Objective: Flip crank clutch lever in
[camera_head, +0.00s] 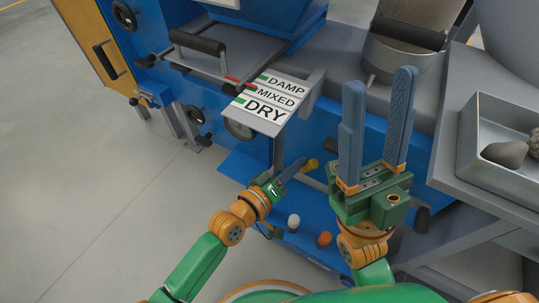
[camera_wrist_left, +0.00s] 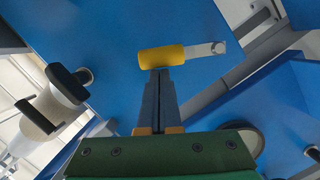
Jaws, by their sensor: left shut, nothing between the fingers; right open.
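The clutch lever is a yellow grip (camera_wrist_left: 162,57) on a short grey arm that runs right to a pivot on the blue panel in the left wrist view. Its yellow end also shows in the head view (camera_head: 311,165), just beyond my left fingertips. My left gripper (camera_head: 302,163) is shut and empty. In the left wrist view its closed fingertips (camera_wrist_left: 160,73) are right at the lower edge of the yellow grip; I cannot tell whether they touch it. My right gripper (camera_head: 380,78) is open and empty, fingers pointing up in front of the machine.
A sign board (camera_head: 270,97) reading DAMP, MIXED, DRY stands above the left gripper. A white knob (camera_head: 293,221) and an orange knob (camera_head: 324,239) sit below. A grey tray (camera_head: 467,150) with stones is at right. Open floor lies at left.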

